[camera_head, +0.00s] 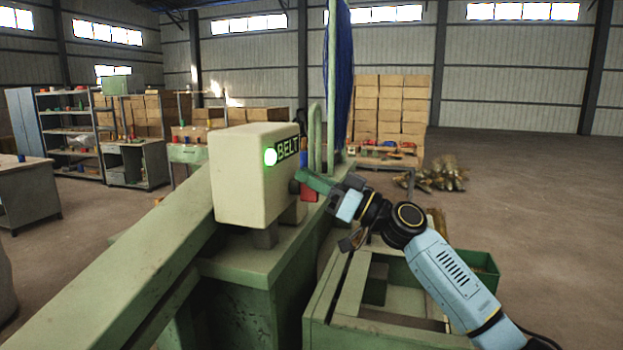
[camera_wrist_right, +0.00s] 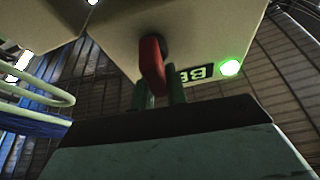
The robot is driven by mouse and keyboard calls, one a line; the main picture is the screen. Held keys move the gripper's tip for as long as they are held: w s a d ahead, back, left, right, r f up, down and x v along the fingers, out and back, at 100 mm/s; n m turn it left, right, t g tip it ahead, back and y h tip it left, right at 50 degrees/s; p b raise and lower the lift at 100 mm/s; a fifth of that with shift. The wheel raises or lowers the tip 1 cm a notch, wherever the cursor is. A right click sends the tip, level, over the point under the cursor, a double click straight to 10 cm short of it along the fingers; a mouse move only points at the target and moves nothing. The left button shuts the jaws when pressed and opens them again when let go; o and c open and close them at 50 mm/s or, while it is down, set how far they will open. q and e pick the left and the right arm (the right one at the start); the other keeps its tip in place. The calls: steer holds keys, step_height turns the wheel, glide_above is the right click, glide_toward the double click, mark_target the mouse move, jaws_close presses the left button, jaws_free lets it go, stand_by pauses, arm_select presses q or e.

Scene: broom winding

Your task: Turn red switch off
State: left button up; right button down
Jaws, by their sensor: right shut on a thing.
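The red switch (camera_head: 308,191) sits on the right side of a cream control box (camera_head: 240,185). It also shows in the right wrist view (camera_wrist_right: 152,62), hanging from the underside of the box as seen there. My right gripper (camera_head: 311,181) has its green fingers at the switch; in the right wrist view the fingers (camera_wrist_right: 160,92) are closed around its lower end. The fingers partly hide the switch. My left gripper is not in view.
The box stands on a green machine with a long sloping beam (camera_head: 130,265) at left. A green-framed bin (camera_head: 375,310) lies below my right arm. A blue hanging bundle (camera_head: 340,70) is behind the box. Open floor lies at right.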

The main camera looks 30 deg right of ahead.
steer(key=m+h+p, duration=0.1)
steer(key=m, duration=0.1)
steer(key=m+t+h, duration=0.1)
steer(key=m, duration=0.1)
steer(key=shift+w+d+m+p, duration=0.2)
steer(key=shift+m+p, duration=0.1)
steer(key=shift+p, duration=0.1)
steer(key=shift+w+d+f+m+g+h+p, duration=0.3)
steer(key=shift+m+h+p, duration=0.75)
steer(key=shift+m+p, duration=1.3)
steer(key=shift+s+d+f+m+g+h+p, duration=0.1)
steer(key=shift+f+m+h+p, duration=0.25)
steer(key=shift+m+h+p, duration=1.9)
steer(key=shift+w+d+f+m+g+y+p, duration=0.2)
steer(key=shift+m+p, duration=0.85)
steer(key=shift+m, duration=2.65)
steer(key=shift+a+f, duration=0.1)
steer(key=shift+f, duration=0.1)
steer(key=c, duration=1.4)
jaws_free()
steer(key=shift+s, duration=0.1)
